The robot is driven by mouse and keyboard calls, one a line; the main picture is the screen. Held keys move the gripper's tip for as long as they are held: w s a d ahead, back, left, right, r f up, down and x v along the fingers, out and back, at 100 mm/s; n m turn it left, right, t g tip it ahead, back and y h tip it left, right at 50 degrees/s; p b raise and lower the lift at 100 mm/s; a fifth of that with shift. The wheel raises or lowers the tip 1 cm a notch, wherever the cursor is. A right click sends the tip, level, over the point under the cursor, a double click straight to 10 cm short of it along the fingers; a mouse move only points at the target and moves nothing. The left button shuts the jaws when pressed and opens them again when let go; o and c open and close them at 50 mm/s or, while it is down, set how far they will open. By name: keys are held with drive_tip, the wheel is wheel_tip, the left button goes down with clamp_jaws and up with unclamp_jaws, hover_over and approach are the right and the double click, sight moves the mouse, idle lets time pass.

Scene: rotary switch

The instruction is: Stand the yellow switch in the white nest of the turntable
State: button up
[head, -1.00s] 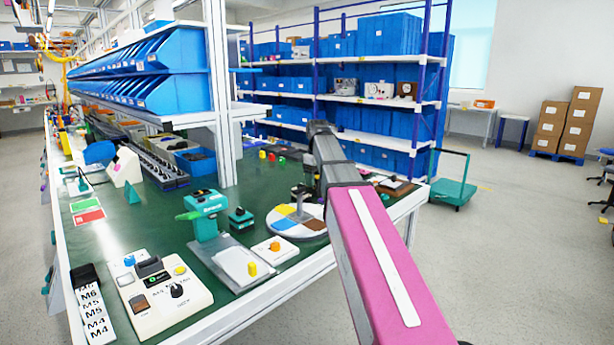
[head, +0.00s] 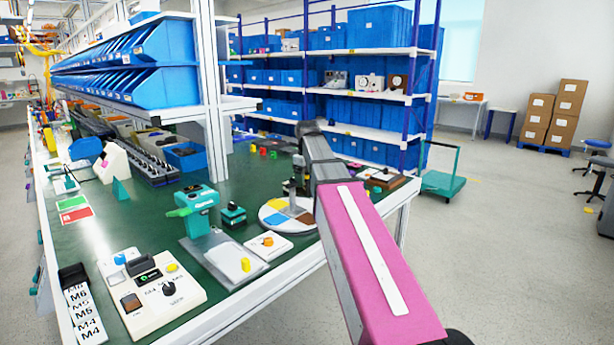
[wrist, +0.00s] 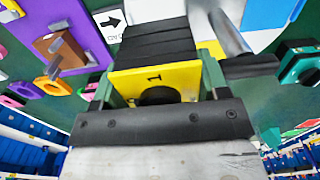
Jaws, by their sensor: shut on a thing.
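The turntable (head: 277,218) is a round disc with blue, yellow, brown and white sectors, near the bench's right edge in the head view. My gripper (head: 292,188) is over it, small and partly hidden by my arm. In the wrist view my gripper (wrist: 157,70) is shut on the yellow switch (wrist: 180,77), which has a yellow face marked 1 and a black ribbed body. A dark round part on the face is partly cut off by my gripper. Pale and blue surfaces show beyond the switch. I cannot make out the white nest clearly, nor whether the switch touches the turntable.
A control panel (head: 150,292) is at the front left. Blue bins (head: 150,50) hang over the bench.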

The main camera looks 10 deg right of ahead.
drive_tip(key=shift+f, duration=2.45)
drive_tip(key=o, duration=1.1)
drive_tip(key=shift+s+a, duration=0.1)
